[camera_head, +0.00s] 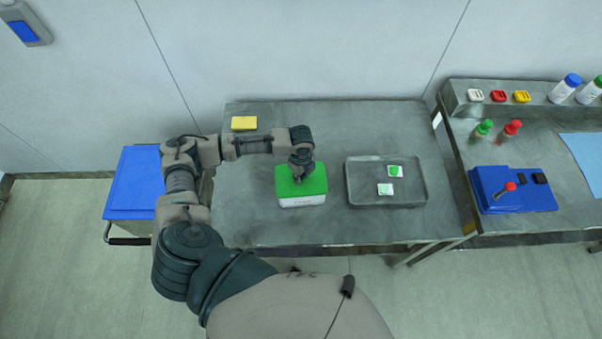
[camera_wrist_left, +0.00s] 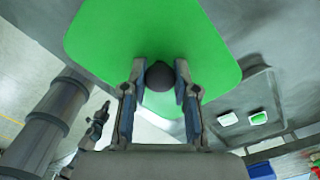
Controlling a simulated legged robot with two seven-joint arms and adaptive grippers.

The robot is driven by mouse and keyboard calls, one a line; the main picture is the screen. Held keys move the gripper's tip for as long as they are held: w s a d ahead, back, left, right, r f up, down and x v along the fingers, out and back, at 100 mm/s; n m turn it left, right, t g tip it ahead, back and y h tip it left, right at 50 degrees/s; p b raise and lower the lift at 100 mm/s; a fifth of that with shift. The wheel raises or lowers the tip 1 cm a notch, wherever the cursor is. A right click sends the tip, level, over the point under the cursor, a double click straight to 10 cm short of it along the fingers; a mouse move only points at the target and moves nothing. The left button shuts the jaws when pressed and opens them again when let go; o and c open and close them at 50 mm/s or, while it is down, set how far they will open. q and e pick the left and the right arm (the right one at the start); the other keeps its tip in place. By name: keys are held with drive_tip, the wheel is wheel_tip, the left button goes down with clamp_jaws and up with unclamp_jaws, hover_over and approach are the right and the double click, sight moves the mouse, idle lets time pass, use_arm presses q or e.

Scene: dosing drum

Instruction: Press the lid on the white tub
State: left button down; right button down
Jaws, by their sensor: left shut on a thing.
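The white tub (camera_head: 303,203) stands on the grey metal table with the green lid (camera_head: 315,181) on top of it. Whether the lid sits fully down all round cannot be told. My left gripper (camera_head: 299,177) is over the lid, pointing down at its middle. In the left wrist view, the two fingers of my left gripper (camera_wrist_left: 160,88) are shut on the dark round knob (camera_wrist_left: 160,75) on the green lid (camera_wrist_left: 110,40). The wrist view hides most of the tub under the lid. My right gripper is not in view.
A grey tray (camera_head: 408,201) with two small white-and-green pieces lies right of the tub. A yellow sponge-like block (camera_head: 244,123) lies at the back left. A blue-topped bin (camera_head: 133,183) stands left; a second table at right holds bottles and a blue device (camera_head: 530,192).

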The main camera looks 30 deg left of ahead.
use_arm(q)
drive_tip(key=shift+p, duration=0.6)
idle(0.6)
idle(0.3)
drive_tip(key=shift+c, duration=1.6)
unclamp_jaws()
wheel_tip(320, 180, up, 3)
drive_tip(key=p, duration=0.3)
drive_tip(key=shift+f, duration=0.1)
wheel_tip(320, 180, up, 2)
drive_tip(key=shift+r+p, duration=0.1)
drive_tip(key=shift+p, duration=0.5)
drive_tip(key=shift+r, duration=0.95)
